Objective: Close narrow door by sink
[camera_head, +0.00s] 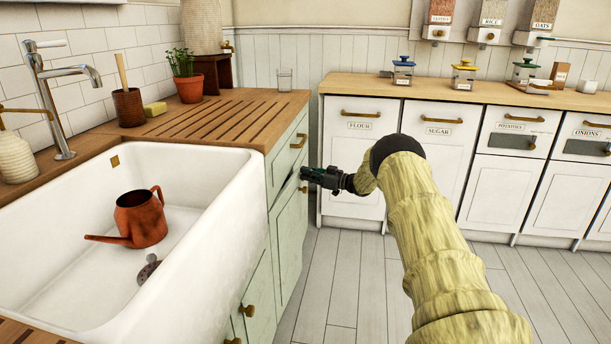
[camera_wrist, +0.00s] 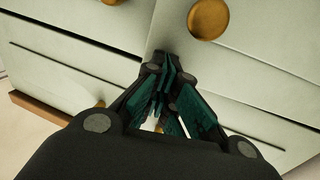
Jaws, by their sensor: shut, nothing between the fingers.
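The narrow pale green door (camera_head: 289,240) stands below a drawer at the right end of the sink counter, with a round brass knob (camera_head: 303,189) near its top. A dark gap shows along its top edge; I cannot tell how far it stands open. My gripper (camera_head: 306,175) is at the door's upper part, just above the knob, with its fingers drawn together and nothing between them. In the wrist view the fingertips (camera_wrist: 165,72) are close to the pale front panels, below and left of a brass knob (camera_wrist: 208,19). Contact is unclear.
The white sink (camera_head: 205,240) holds a copper watering can (camera_head: 141,217). A wooden drainboard (camera_head: 215,117) lies above the drawer (camera_head: 285,155). White bin cabinets (camera_head: 352,150) stand along the back wall. The plank floor (camera_head: 340,270) right of the door is clear except for my arm.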

